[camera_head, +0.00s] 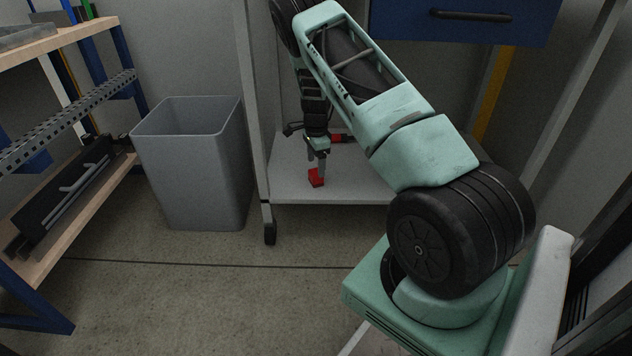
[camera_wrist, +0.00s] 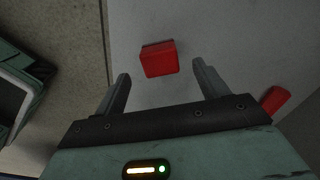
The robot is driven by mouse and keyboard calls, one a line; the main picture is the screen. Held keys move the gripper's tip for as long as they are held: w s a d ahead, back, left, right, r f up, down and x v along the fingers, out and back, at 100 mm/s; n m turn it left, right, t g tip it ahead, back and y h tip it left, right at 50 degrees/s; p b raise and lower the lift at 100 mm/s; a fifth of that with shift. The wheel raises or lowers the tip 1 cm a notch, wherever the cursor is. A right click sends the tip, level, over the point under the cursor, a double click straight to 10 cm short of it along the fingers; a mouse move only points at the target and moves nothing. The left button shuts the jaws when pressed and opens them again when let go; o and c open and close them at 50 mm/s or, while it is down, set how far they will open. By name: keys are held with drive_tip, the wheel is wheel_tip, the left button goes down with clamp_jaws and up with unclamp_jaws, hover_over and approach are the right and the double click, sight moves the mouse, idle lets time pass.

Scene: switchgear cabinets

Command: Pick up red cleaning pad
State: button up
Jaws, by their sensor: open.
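The red cleaning pad (camera_head: 316,177) is a small red block on the light grey lower shelf (camera_head: 340,190) of a wheeled cart. In the wrist view the pad (camera_wrist: 159,60) lies just beyond and between my two fingers, nearer the left one, with a dark strip along its far edge. My gripper (camera_head: 317,160) points down at the pad from above, and in the wrist view my gripper (camera_wrist: 162,84) is open with nothing between its fingers. Whether the fingertips touch the shelf cannot be told.
Another red object (camera_wrist: 275,100) lies right of my right finger, partly cut off by the gripper. A grey bin (camera_head: 195,165) stands left of the cart. A wooden shelf rack (camera_head: 75,200) is at far left. A blue drawer (camera_head: 465,20) is above right. The cart's upright (camera_head: 253,100) is close left.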

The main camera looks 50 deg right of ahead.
sight(316, 172)
wheel_tip(316, 172, down, 6)
drive_tip(key=b, duration=0.3)
drive_tip(key=shift+r, duration=0.1)
drive_tip(key=shift+r, duration=0.1)
drive_tip(key=c, duration=1.1)
drive_tip(key=shift+c, duration=0.2)
wheel_tip(316, 172, up, 10)
drive_tip(key=p, duration=0.6)
